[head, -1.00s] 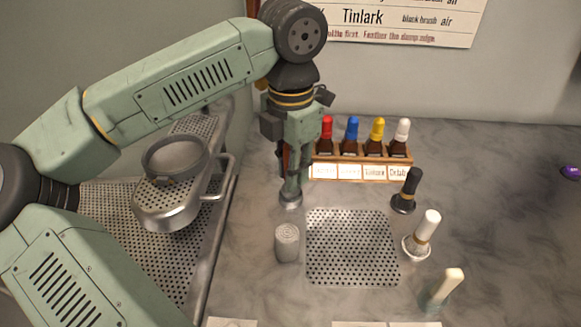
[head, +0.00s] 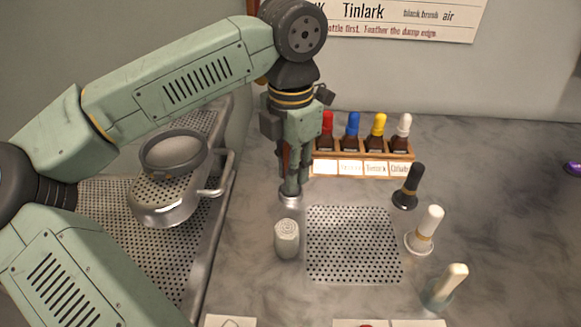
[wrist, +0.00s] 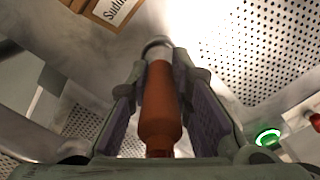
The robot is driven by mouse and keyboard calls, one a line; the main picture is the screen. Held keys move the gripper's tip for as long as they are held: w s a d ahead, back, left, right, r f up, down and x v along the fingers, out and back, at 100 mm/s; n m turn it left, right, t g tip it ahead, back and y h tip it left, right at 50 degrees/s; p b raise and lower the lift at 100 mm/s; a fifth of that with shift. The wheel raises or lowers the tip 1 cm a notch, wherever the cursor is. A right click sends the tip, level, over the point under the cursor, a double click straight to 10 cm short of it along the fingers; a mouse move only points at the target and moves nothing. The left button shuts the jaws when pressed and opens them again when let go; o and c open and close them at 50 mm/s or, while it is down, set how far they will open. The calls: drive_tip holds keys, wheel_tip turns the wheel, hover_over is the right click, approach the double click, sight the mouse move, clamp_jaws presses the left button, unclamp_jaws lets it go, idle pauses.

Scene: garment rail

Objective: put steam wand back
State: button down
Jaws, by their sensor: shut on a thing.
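The steam wand, as I take it, has an orange-brown handle (wrist: 160,105) and a pale metal end (wrist: 157,45) in the wrist view. My gripper (head: 291,185) is shut on the handle, with the wand upright between the fingers. In the head view only its round silver end (head: 289,197) shows below the fingertips, low over the grey marbled counter. I cannot tell whether it touches the counter.
A wooden rack (head: 365,163) of several capped bottles stands just behind right. A grey cylinder (head: 286,239) and perforated plate (head: 352,245) lie in front. Black (head: 409,187), white (head: 424,231) and cream-handled (head: 444,288) brushes stand right. A metal ring-topped fixture (head: 172,195) is left.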

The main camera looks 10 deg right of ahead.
drive_tip(key=c, duration=1.4)
unclamp_jaws()
drive_tip(key=o, duration=0.3)
drive_tip(key=shift+o, duration=0.2)
drive_tip(key=shift+r+p, duration=2.4)
drive_tip(key=shift+r, duration=1.4)
